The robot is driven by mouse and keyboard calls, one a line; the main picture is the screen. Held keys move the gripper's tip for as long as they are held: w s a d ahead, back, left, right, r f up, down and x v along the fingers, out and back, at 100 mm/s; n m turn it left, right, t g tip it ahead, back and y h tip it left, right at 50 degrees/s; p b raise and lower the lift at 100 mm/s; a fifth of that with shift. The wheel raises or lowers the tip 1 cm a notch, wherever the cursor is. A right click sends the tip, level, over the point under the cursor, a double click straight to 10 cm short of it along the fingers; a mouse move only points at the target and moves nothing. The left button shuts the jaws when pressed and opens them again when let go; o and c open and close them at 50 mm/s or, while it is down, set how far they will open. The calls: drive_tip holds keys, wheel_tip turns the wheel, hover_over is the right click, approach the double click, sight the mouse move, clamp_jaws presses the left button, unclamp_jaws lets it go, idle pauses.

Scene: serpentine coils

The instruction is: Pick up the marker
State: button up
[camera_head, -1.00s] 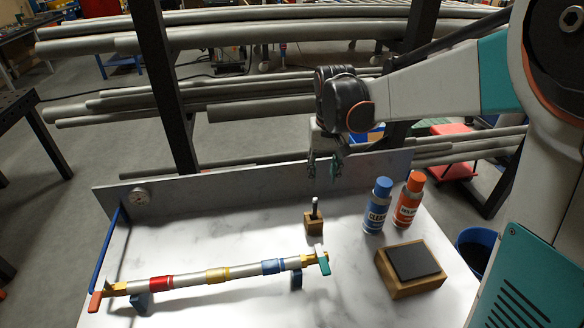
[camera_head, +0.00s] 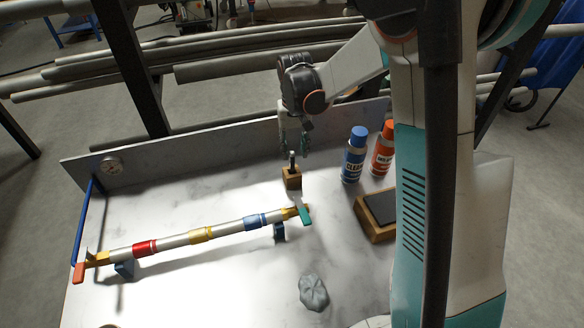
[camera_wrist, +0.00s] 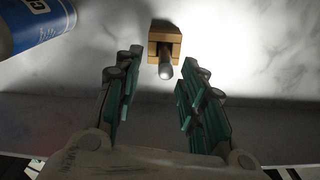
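The marker (camera_head: 292,161) stands upright in a small wooden block (camera_head: 292,180) on the white marble-look table. In the wrist view the marker (camera_wrist: 166,69) shows as a grey rounded tip pointing towards me, out of the wooden block (camera_wrist: 165,35). My gripper (camera_head: 294,150) hangs just above and behind the block, close to the marker. In the wrist view its two teal-lined fingers (camera_wrist: 157,85) are spread apart, with the marker's tip between and slightly beyond them. Nothing is held. I cannot tell the exact height gap.
A blue spray can (camera_head: 354,158) and an orange one (camera_head: 383,150) stand right of the block. A wooden box with a dark pad (camera_head: 381,207) is nearer. A banded pipe (camera_head: 180,240) lies on supports to the left. A grey cloth (camera_head: 313,292) lies in front.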

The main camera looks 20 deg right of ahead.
sight(292, 160)
drive_tip(key=shift+a+f+b, duration=0.15)
drive_tip(key=shift+f+b, duration=0.25)
drive_tip(key=shift+f, duration=0.95)
drive_tip(key=shift+a+f+b, duration=0.15)
drive_tip(key=shift+f+b, duration=0.25)
drive_tip(key=shift+f, duration=0.95)
drive_tip(key=shift+r, duration=0.1)
clamp_jaws()
